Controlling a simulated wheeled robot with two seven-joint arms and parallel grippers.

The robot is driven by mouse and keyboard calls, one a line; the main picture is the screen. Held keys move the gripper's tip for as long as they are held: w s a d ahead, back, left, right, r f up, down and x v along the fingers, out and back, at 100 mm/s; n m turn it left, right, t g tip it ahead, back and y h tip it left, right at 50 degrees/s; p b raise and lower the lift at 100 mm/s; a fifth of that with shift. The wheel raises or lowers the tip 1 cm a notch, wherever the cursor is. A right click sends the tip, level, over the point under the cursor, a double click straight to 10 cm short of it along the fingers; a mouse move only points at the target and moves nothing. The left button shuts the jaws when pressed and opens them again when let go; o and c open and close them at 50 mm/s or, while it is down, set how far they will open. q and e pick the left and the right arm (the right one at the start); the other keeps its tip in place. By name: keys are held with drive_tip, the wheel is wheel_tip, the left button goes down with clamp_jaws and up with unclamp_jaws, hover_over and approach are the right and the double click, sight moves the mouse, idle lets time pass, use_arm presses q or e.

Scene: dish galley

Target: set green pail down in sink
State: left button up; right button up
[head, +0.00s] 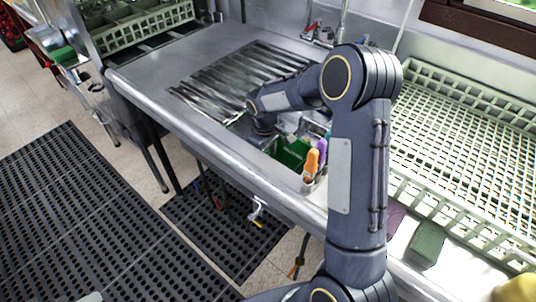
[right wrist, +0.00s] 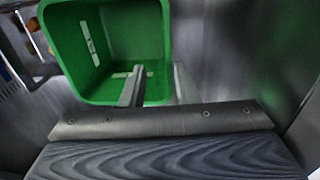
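The green pail (head: 290,152) is down in the sink basin, partly hidden behind the sink's front rim and my right arm. In the right wrist view the pail (right wrist: 105,45) is seen from above, empty inside. My right gripper (right wrist: 158,90) is at the pail's rim. One finger reaches inside the pail and a grey finger shows outside its right wall. Gaps show between the fingers and the wall, so it looks open around the wall. Whether the pail touches the sink floor is hidden. My left gripper is not in view.
Bottles with orange and purple parts (head: 311,163) stand at the sink's right front corner. A ribbed drainboard (head: 240,78) lies left of the sink. A large pale rack (head: 465,130) fills the right side. A dark green block (head: 427,243) lies at the front right.

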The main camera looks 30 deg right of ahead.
wheel_tip(320, 180, up, 22)
drive_tip(key=p, duration=1.4)
drive_tip(key=shift+f+p, duration=0.15)
drive_tip(key=shift+p, duration=0.25)
drive_tip(key=s+r+m+t+y, duration=0.1)
drive_tip(key=s+r+m+y, duration=0.1)
drive_tip(key=s+r, duration=0.55)
drive_tip(key=s+a+r+m+t+y, duration=0.1)
drive_tip(key=s+a, duration=0.3)
drive_tip(key=s, duration=0.6)
drive_tip(key=s+a+r+m+t+y, duration=0.1)
drive_tip(key=s+a+m+t, duration=0.2)
drive_tip(key=s, duration=0.7)
drive_tip(key=shift+s+a+y, duration=0.15)
drive_tip(key=shift+a+y, duration=0.25)
drive_tip(key=shift+a, duration=0.15)
